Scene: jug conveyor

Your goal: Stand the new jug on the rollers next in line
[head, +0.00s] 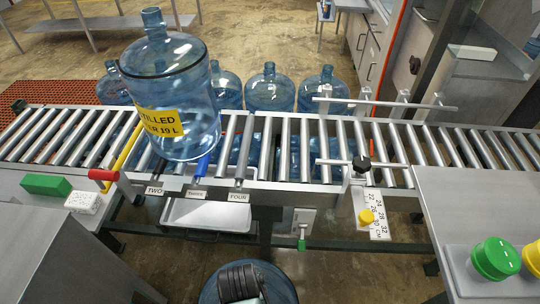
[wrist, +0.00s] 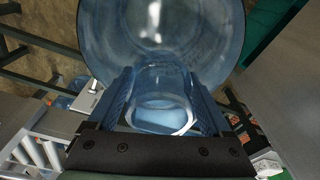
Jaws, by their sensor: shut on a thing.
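The new jug (head: 280,283) is a clear blue bottle at the bottom edge of the head view, in front of the conveyor and mostly cut off. My gripper (head: 240,283) is shut on its neck. In the wrist view the neck (wrist: 160,112) sits between the two fingers, with the wide blue body beyond. The roller conveyor (head: 340,190) crosses the head view. Another blue jug (head: 190,100) with a yellow label stands on the rollers at left, behind plates reading TWO (head: 154,190) and THREE (head: 196,194). A plate reading FOUR (head: 238,196) is to its right.
Red (head: 103,175) and blue (head: 200,168) handles are by the standing jug. Several jugs (head: 268,90) stand behind the conveyor. Guide rails with a black knob (head: 362,163) flank the rollers right of FOUR. Rollers between the jug and rails are bare. Green button (head: 495,257) at right.

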